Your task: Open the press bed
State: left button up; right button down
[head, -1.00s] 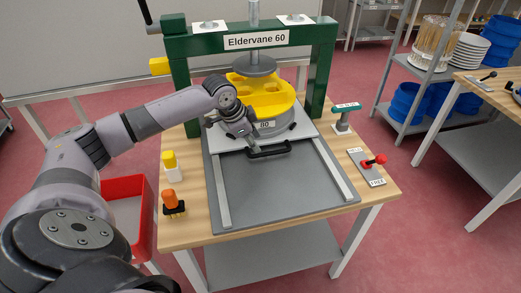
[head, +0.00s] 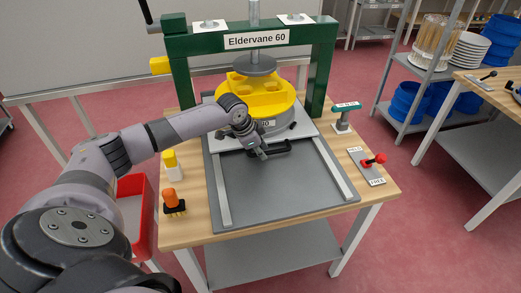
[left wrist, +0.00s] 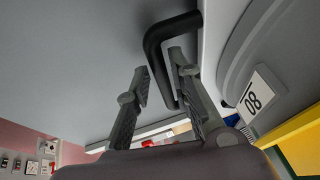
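The green press (head: 182,75), labelled "Eldervane 60", stands on a wooden-topped table. Its bed, a light plate (head: 228,143) with a black handle (head: 290,147) on its front edge, sits under the press at the back of grey rails. A yellow-topped round mould (head: 285,100) stands on the plate. My left gripper (head: 264,154) is at the handle's left part. In the left wrist view my gripper (left wrist: 160,72) is open, with the black handle bar (left wrist: 155,50) appearing between its fingertips; contact is unclear. My right gripper is out of view.
The grey tray floor (head: 275,195) before the plate is clear. A red-knobbed lever (head: 375,159) with a "FREE" label is at right, near a green-topped post (head: 345,115). Yellow (head: 170,165) and orange (head: 172,201) items stand at left. A red bin (head: 138,225) is beside the table.

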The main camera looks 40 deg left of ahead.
pick_arm(q)
grip_shut()
dwell(0.4)
